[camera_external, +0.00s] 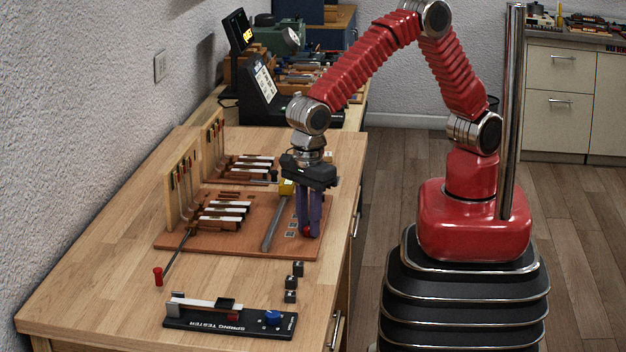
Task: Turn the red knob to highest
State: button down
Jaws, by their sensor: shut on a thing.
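A small red knob (307,230) shows low between the fingertips of my gripper (309,233), at the right side of the reddish-brown board (203,245). My gripper points straight down with its purple fingers shut on the red knob. The fingers hide most of the knob, so its setting cannot be read. Small square markings (292,224) lie on the board just left of the fingers.
A grey bar with a yellow end (273,223) lies close left of my gripper. Piano action parts (222,212) stand further left. Black weights (291,283) and a spring tester (230,321) with a blue knob (272,317) are in front.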

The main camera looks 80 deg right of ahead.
aim_at(308, 227)
jog(key=shift+r+m, duration=0.1)
jog(key=shift+m, duration=0.2)
jog(key=shift+w, duration=0.1)
jog(key=c, duration=1.6)
grip_release()
jog(key=shift+o, duration=0.2)
notch_tip(308, 227, up, 14)
jog(key=shift+f, duration=0.2)
